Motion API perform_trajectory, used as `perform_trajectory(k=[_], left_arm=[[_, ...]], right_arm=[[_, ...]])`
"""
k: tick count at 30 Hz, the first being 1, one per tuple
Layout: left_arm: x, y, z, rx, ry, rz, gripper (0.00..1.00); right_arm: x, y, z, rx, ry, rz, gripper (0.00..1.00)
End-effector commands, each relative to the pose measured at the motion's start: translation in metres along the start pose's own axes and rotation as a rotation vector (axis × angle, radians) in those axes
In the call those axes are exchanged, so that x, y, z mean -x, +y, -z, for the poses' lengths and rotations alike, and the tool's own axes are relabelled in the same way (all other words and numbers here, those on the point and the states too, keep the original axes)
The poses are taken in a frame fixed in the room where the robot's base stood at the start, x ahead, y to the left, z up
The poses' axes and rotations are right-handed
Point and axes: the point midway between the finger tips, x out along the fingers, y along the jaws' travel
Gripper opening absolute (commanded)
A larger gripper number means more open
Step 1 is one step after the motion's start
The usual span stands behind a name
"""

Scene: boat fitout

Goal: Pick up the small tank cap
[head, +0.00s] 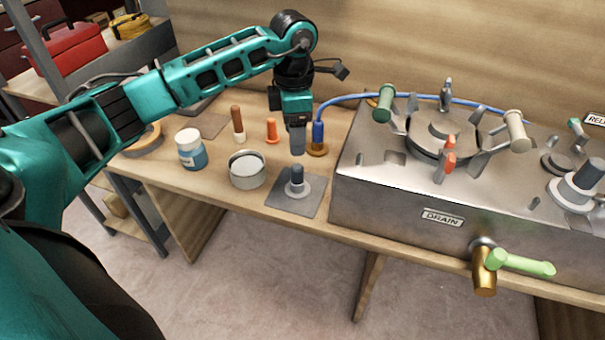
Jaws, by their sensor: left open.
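The small tank cap (297,188), a light grey disc with a dark upright knob, sits on a square grey mat (282,204) near the bench's front edge. My left gripper (298,146) points down, with its fingertips above and slightly behind the cap's knob in the picture. It is open and not touching the cap; the gap between its fingers is hard to see from this side. My right gripper is not in view.
A metal tank (400,205) with clamps and a green-handled brass drain tap (485,270) stands right. A round tin (247,172), blue jar (191,150), brush (238,124), orange plug (272,131) and blue hose fitting (318,135) surround the cap's left and back.

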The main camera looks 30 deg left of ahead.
Motion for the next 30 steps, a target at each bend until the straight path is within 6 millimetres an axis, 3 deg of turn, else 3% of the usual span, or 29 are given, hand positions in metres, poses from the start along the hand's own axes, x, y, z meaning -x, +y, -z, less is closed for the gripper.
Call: perform_trajectory(k=[3, 9, 17, 25, 30], left_arm=[[-0.026, -0.002, 0.000, -0.001, 0.003, 0.006, 0.63], [-0.058, -0.002, -0.001, -0.002, -0.001, 0.006, 0.63], [-0.074, -0.003, -0.002, -0.001, -0.002, 0.006, 0.63], [-0.113, -0.004, -0.005, -0.001, -0.002, 0.007, 0.63], [-0.120, -0.003, -0.005, -0.001, -0.003, 0.005, 0.63]], right_arm=[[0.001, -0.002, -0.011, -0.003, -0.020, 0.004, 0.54], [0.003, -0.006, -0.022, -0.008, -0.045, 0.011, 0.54], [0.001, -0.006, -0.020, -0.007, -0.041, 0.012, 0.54], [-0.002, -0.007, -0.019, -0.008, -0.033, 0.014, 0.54], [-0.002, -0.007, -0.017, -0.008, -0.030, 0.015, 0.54]])
